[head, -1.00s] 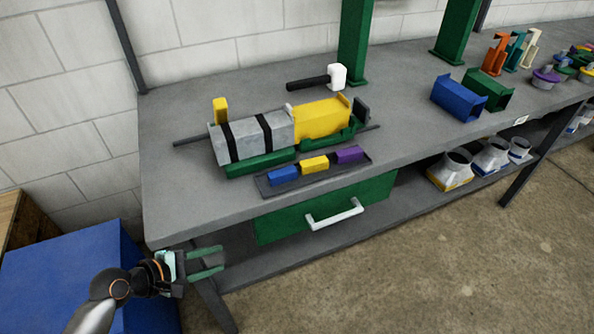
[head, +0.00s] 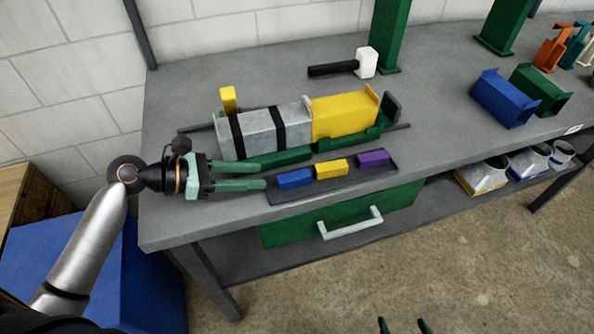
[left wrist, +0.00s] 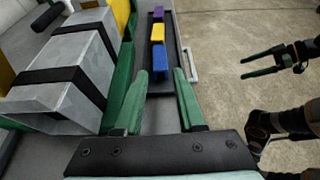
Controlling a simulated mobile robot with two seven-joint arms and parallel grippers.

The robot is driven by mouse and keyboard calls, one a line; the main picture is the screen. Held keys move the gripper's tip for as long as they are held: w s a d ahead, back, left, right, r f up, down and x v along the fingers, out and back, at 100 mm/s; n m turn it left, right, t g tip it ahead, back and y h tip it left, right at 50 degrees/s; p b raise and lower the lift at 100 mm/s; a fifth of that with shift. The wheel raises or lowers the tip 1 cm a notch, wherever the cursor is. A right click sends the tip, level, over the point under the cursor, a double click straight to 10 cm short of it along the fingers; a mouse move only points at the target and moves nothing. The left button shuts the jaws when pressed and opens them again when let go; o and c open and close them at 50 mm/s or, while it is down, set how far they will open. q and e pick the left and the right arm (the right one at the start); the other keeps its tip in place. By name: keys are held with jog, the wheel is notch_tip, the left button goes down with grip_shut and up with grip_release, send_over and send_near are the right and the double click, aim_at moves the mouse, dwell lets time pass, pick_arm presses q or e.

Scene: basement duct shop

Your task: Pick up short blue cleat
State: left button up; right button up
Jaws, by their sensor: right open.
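The short blue cleat (head: 295,179) lies at the left end of a dark tray (head: 345,188) on the bench. It also shows in the left wrist view (left wrist: 162,76). My left gripper (head: 264,175) is open and empty, just left of the blue cleat. In the left wrist view its green fingers (left wrist: 161,72) point along the tray, with the blue cleat at the gap between the tips. I cannot tell whether they touch it. My right gripper (head: 404,325) is open at the bottom edge of the head view and also shows in the left wrist view (left wrist: 265,62).
A yellow cleat (head: 332,169) and a purple cleat (head: 373,158) share the tray. Behind it a grey duct (head: 262,130) and a yellow duct piece (head: 343,117) sit in a green fixture. A mallet (head: 366,62) lies further back. A drawer handle (head: 350,223) juts out below.

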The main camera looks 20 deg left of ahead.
aim_at(291, 176)
pick_arm(q)
jog(key=x, duration=1)
jog(key=shift+f, duration=0.15)
grip_shut()
